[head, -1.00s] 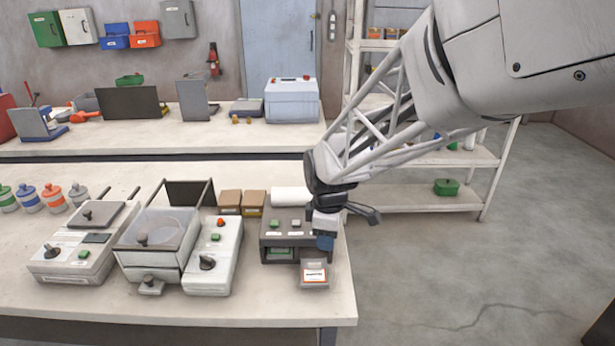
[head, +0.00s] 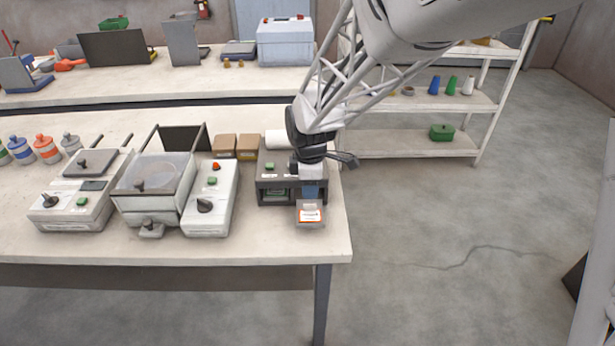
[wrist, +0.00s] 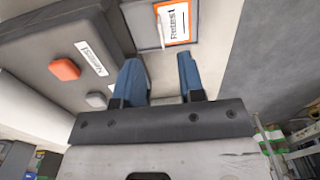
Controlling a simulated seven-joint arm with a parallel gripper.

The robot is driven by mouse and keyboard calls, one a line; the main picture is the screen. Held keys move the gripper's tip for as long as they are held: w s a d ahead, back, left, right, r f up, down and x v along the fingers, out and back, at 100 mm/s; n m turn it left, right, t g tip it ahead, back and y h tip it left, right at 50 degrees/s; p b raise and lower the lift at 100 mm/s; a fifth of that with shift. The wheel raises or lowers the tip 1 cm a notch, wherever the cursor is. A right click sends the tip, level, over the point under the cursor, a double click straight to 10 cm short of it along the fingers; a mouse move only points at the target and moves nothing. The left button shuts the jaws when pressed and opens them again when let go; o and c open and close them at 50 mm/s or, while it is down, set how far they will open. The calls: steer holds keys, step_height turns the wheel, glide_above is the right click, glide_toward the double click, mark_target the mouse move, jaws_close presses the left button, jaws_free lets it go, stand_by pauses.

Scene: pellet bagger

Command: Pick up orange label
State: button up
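The orange label (head: 310,215) is a white tag with an orange border. It lies on a small tray (head: 312,224) at the front of the dark label printer (head: 268,188). In the wrist view the label (wrist: 175,21) reads "Retest" and sits just beyond my fingertips. My gripper (wrist: 160,75) has two blue fingers, apart with nothing between them. In the head view my gripper (head: 312,190) points down over the printer's right front, just behind the label. The gripper hides part of the printer there.
In the wrist view an orange button (wrist: 64,69) and a grey button (wrist: 96,100) are on the printer beside my fingers. A white machine (head: 211,200) stands to the left. The bench's right edge is close by, with open floor (head: 450,240) beyond.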

mark_target(310, 204)
steer(key=shift+f, duration=0.3)
steer(key=shift+s+f, duration=0.1)
steer(key=shift+f, duration=2.5)
jaws_close()
